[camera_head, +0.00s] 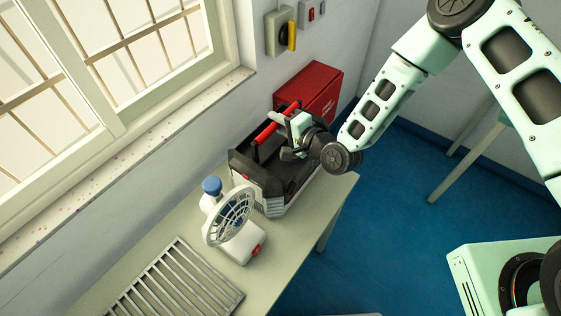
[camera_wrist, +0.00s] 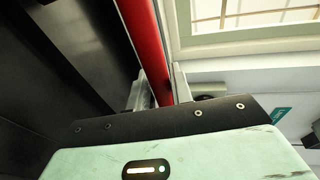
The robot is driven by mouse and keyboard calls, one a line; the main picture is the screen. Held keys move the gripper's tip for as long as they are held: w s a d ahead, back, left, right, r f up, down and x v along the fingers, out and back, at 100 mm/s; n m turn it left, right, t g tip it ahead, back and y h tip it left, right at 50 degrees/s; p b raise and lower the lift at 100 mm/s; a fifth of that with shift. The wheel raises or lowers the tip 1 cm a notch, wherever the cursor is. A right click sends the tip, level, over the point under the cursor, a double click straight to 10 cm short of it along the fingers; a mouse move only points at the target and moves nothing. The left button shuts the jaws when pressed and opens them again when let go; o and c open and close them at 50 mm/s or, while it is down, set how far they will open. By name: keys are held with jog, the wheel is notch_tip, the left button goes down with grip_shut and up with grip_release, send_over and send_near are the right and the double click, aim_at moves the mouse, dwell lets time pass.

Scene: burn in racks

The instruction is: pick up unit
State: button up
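A dark open-topped carrier box (camera_head: 240,162) with a red bar handle (camera_head: 265,134) across its top stands on the table against the wall. My gripper (camera_head: 291,127) is at this handle, above the box. In the wrist view the red handle (camera_wrist: 143,40) runs down between my two fingertips (camera_wrist: 161,94). A fingertip sits close against each side of it, and no clear gap shows. The box's dark inside fills the left of that view. No label shows which thing is the unit.
A white fan (camera_head: 236,222) and a blue-capped bottle (camera_head: 211,190) stand left of the box. A slatted metal rack (camera_head: 172,283) lies on the table (camera_head: 283,252) at the front. A red case (camera_head: 318,88) is behind the box. A window and wall switches border the table.

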grip_shut()
dwell(1.1)
jog(key=shift+w+r, duration=0.1)
jog(key=shift+r, duration=0.2)
